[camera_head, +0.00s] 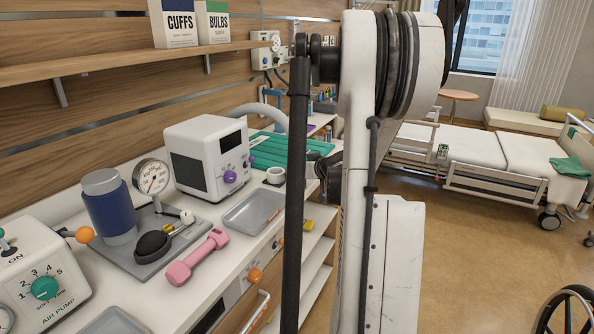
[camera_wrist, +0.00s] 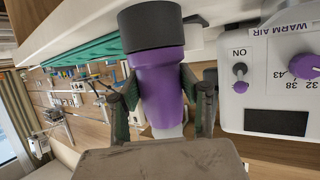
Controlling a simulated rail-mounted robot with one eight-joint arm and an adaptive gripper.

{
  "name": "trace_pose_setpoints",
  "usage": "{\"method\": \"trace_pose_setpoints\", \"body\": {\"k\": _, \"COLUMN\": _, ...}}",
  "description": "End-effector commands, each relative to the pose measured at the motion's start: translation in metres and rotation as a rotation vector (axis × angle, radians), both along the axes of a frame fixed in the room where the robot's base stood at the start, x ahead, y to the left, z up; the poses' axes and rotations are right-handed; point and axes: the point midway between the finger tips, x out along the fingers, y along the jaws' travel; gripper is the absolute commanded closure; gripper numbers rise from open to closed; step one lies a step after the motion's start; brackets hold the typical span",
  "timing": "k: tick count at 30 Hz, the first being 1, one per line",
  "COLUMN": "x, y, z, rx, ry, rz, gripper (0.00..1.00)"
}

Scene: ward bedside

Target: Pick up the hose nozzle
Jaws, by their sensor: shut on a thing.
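The hose nozzle (camera_wrist: 160,85) is a purple tube with a dark, wide end and a paler part at the other end. It shows in the wrist view, which looks upside down. My gripper (camera_wrist: 159,100) has one finger on each side of the purple body and is shut on it. In the head view my arm hides the nozzle, and only a dark part of my gripper (camera_head: 328,168) shows beside the arm. A pale ribbed hose (camera_head: 262,115) arches behind the white warm air unit (camera_head: 208,157), which also shows in the wrist view (camera_wrist: 270,75).
A green ribbed mat (camera_head: 290,148) lies behind. A bed (camera_head: 478,150) stands right.

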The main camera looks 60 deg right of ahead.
Motion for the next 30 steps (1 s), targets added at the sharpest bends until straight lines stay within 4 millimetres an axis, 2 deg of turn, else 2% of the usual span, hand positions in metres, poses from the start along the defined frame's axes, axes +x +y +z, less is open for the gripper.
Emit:
{"method": "trace_pose_setpoints", "body": {"k": 5, "x": 0.000, "y": 0.000, "z": 0.014, "rx": 0.000, "ry": 0.000, "rz": 0.000, "gripper": 0.90}}
{"method": "trace_pose_setpoints", "body": {"k": 10, "x": 0.000, "y": 0.000, "z": 0.041, "rx": 0.000, "ry": 0.000, "rz": 0.000, "gripper": 0.90}}
{"method": "trace_pose_setpoints", "body": {"k": 21, "x": 0.023, "y": 0.072, "z": 0.084, "rx": -0.001, "ry": -0.001, "rz": 0.003, "gripper": 0.90}}
{"method": "trace_pose_setpoints", "body": {"k": 27, "x": 0.032, "y": 0.099, "z": 0.101, "rx": 0.000, "ry": 0.000, "rz": 0.002, "gripper": 0.90}}
{"method": "trace_pose_setpoints", "body": {"k": 30, "x": 0.034, "y": 0.106, "z": 0.105, "rx": -0.001, "ry": 0.000, "rz": 0.001, "gripper": 0.90}}
